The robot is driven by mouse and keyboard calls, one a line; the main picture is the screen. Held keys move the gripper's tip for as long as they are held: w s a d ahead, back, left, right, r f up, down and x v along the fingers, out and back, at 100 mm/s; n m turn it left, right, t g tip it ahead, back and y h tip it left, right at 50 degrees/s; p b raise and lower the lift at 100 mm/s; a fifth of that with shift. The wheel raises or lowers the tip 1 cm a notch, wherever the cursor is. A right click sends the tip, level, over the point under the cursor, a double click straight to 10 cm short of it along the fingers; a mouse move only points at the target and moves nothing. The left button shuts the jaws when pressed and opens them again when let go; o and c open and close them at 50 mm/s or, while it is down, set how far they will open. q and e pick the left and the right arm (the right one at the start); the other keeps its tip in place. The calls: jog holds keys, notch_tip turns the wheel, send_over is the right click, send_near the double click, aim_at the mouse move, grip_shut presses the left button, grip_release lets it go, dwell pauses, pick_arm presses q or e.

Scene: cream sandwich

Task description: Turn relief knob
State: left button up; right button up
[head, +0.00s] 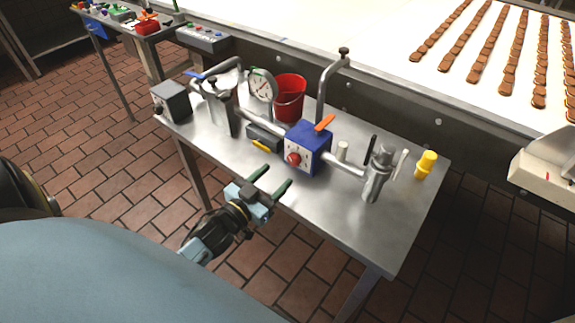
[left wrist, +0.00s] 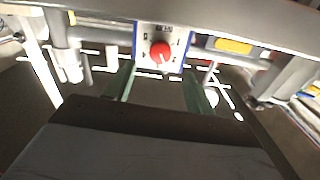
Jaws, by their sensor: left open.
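A red round knob (head: 293,159) sits on the white front plate of a blue box (head: 310,150) on the steel table. In the left wrist view the red knob (left wrist: 160,52) shows face-on, with a pale mark on it. My left gripper (head: 277,176) is open and empty at the table's front edge, with green fingers pointing toward the box. In the left wrist view its fingers (left wrist: 160,86) stand on either side of the knob's line, apart from it. My right gripper is not in view.
An orange handle (head: 325,122) tops the blue box. Metal pipes, a round gauge (head: 262,86), a red bucket (head: 290,97), a grey box (head: 171,101) and a yellow item (head: 426,165) occupy the table (head: 385,235). Its front right is clear. A conveyor with brown biscuits (head: 490,50) runs behind.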

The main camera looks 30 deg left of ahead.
aim_at(292, 161)
pick_arm(q)
jog(key=w, duration=0.6)
jog(key=shift+d, duration=0.2)
jog(key=c, duration=1)
